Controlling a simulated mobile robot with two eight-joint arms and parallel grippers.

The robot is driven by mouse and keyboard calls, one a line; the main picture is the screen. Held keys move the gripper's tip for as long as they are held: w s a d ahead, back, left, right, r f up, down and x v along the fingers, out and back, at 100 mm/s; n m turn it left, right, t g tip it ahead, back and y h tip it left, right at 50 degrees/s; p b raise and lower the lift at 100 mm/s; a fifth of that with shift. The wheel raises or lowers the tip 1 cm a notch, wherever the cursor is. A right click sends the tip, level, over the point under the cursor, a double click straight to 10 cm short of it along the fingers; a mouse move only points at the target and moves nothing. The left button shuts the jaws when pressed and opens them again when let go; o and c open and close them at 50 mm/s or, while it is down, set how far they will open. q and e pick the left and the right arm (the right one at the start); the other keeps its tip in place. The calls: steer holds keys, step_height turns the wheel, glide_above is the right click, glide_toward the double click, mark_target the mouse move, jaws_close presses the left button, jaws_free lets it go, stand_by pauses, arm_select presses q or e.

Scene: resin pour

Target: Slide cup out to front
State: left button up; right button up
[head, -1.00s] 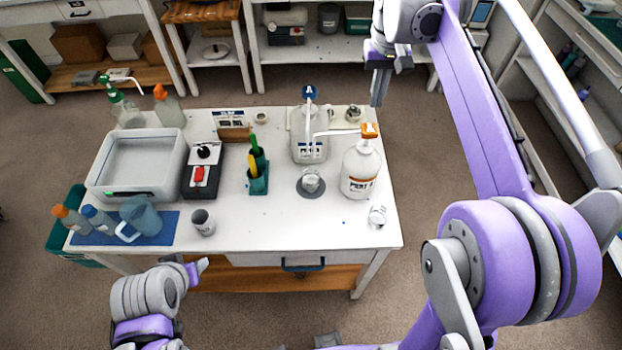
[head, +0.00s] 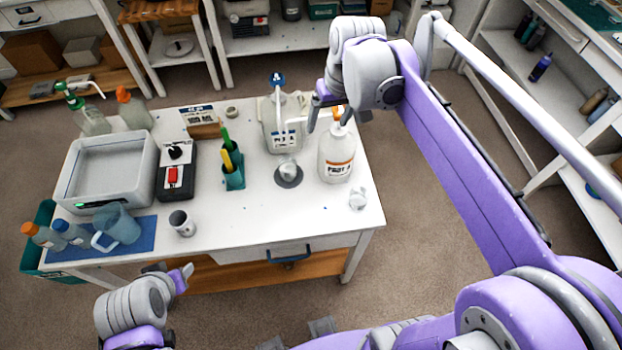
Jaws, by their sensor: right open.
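A small clear cup (head: 288,170) sits on a dark round disc (head: 289,181) on the white table, in front of the pump bottle marked A (head: 270,140). The second pump bottle (head: 336,158), with an orange top, stands just right of it. My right gripper (head: 330,114) is open and empty, with its fingers pointing down around the top of the second bottle as seen here. I cannot tell whether it touches the pump. My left gripper (head: 179,274) is low in front of the table's front edge, away from the cup; its jaw opening is unclear.
Another clear cup (head: 357,198) is near the right edge, and a grey cup (head: 182,222) near the front. A green holder (head: 233,178) with tools, a black scale (head: 175,183) and a white tub (head: 72,190) stand left. The table's front middle is clear.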

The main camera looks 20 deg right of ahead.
steer(key=a+f+n+t+y+b, duration=0.2)
steer(key=f, duration=0.5)
steer(key=a+f+n+t+y+b, duration=0.2)
steer(key=a+f, duration=0.1)
steer(key=f, duration=0.4)
steer(key=n+t+y+b, duration=0.1)
steer(key=n+t+b, duration=0.1)
steer(key=t+b, duration=0.2)
glide_toward(294, 171)
steer(key=shift+w+a+f, duration=0.2)
steer(key=shift+a+f, duration=0.35)
steer(key=shift+w+a+f, duration=0.15)
steer(key=shift+a+f, duration=0.4)
steer(key=shift+f, duration=0.05)
steer(key=shift+d+f+t+b, duration=0.15)
steer(key=shift+d+t+b, duration=0.15)
steer(key=shift+t+b, duration=0.15)
steer(key=shift+w+d+f+t, duration=0.1)
steer(key=shift+w+d+t, duration=0.05)
steer(key=shift+d+t, duration=0.25)
arm_select(q)
step_height(294, 171, down, 12)
steer(key=s, duration=0.2)
steer(key=shift+s+r+g, duration=0.15)
steer(key=shift+s+g, duration=0.15)
steer(key=shift+s, duration=0.1)
arm_select(e)
steer(key=shift+w, duration=0.1)
